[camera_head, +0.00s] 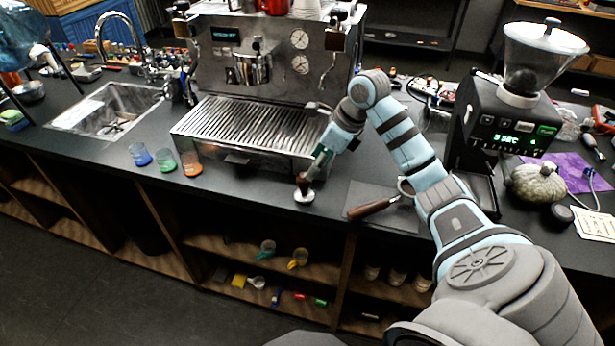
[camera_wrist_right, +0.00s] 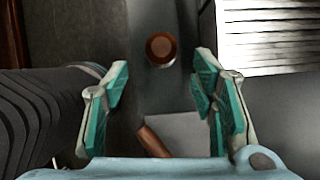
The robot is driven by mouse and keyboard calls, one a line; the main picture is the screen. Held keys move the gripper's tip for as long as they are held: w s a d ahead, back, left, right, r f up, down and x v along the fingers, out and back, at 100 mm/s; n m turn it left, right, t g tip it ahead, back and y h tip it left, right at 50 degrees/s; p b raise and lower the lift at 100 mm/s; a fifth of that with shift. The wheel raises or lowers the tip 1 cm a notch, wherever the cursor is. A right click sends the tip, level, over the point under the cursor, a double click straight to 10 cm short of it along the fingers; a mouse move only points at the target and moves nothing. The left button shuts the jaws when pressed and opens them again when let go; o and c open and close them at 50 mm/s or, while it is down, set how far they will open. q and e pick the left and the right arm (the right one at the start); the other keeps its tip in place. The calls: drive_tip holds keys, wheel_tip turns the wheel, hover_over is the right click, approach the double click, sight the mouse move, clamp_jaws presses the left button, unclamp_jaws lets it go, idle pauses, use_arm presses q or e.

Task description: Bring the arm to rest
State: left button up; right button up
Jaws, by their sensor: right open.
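My right gripper (camera_head: 318,165) is over the counter's front edge, just in front of the espresso machine (camera_head: 265,60). In the right wrist view my gripper (camera_wrist_right: 160,78) has its two green-padded fingers spread apart, with nothing held between them. A small item with a round brown top (camera_wrist_right: 161,48) stands beyond the fingertips. In the head view this brown item (camera_head: 303,183) has a pale base and is just below the gripper; whether they touch is unclear. My left arm is not in view.
A portafilter with a wooden handle (camera_head: 373,208) lies on a grey mat (camera_head: 360,194) under my right arm. A grinder (camera_head: 510,105) stands to the right. Blue, green and orange glasses (camera_head: 191,164) stand at the left front edge. A sink (camera_head: 110,108) is farther left.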

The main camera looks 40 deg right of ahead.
drive_tip(key=shift+v, duration=1.95)
